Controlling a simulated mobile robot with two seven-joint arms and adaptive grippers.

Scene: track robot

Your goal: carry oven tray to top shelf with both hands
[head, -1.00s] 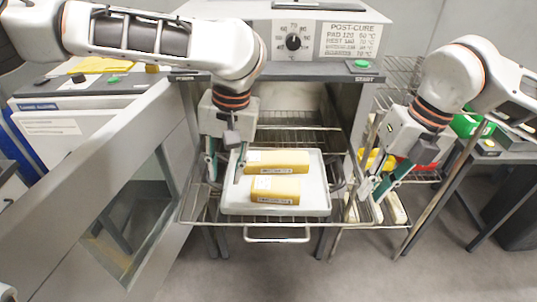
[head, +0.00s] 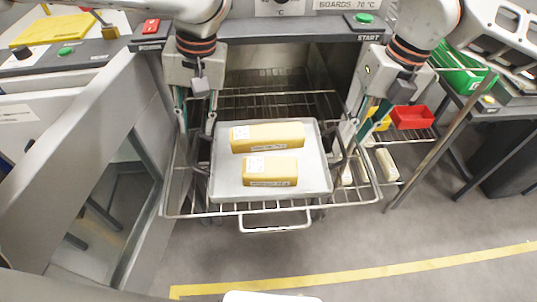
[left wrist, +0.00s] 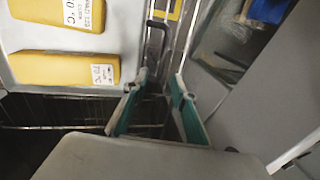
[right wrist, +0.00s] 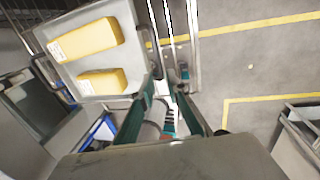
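The oven tray (head: 225,170) is a shallow pale grey tray with two yellow labelled blocks (head: 268,137) on it. It rests on a pulled-out wire rack in front of the oven opening. It also shows in the left wrist view (left wrist: 50,52) and right wrist view (right wrist: 88,60). Dark loop handles stick out at its sides; one shows in the left wrist view (left wrist: 160,35). My left gripper (head: 196,128) is open, pointing down beside the tray's left side. My right gripper (head: 357,133) is open beside the right side. Neither visibly holds a handle; contact is unclear.
The wire rack (head: 190,212) has a front pull bar. The oven door (head: 70,190) hangs open at left. At right, a wire shelf unit with an upright post (head: 440,145) holds a red bin (head: 412,117) and pale blocks. The floor in front is clear, with yellow lines.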

